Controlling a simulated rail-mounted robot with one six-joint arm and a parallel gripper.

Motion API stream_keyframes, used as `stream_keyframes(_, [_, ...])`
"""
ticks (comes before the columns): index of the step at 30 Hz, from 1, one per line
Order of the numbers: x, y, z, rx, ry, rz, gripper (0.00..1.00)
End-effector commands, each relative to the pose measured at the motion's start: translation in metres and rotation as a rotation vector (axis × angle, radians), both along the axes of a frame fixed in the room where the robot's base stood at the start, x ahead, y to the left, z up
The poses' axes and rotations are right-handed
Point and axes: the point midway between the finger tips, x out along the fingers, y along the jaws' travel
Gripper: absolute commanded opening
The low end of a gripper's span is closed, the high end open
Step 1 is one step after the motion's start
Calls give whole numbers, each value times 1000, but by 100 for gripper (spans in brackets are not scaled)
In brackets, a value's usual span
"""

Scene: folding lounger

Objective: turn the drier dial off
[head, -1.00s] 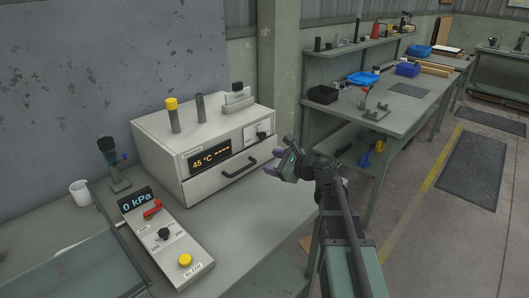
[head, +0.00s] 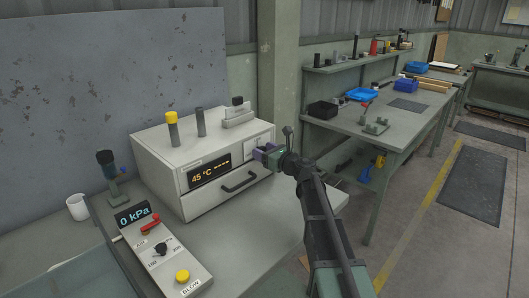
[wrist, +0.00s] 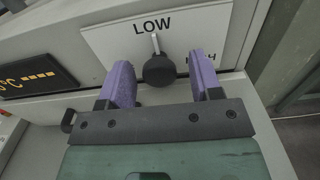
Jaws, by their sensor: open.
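The drier (head: 215,195) is a pale box on the bench, with a lit display (head: 209,174) reading 45 °C and dashes. Its black round dial (wrist: 159,71) shows in the wrist view on a white label plate (wrist: 112,40), which also shows in the head view (head: 257,137). The dial's white pointer points up at LOW. HIGH is partly hidden behind the right finger. My gripper (wrist: 160,62) is open, its purple fingers on either side of the dial in the picture, apart from it.
A drawer handle (head: 239,181) juts from the drier's front, left of my gripper. A control box (head: 180,262) with a red lever, black knob and yellow button lies front left. Posts and a small block stand on the drier. The bench top (head: 275,215) below is clear.

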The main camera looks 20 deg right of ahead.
Motion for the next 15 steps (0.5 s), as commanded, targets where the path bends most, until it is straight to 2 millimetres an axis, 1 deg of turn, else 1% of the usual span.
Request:
stream_keyframes(5, [0,0,0,0,0,0,59])
stream_keyframes(12, [0,0,0,0,0,1,22])
stream_keyframes(14, [0,0,0,0,0,1,13])
stream_keyframes(15, [0,0,0,0,0,1,10])
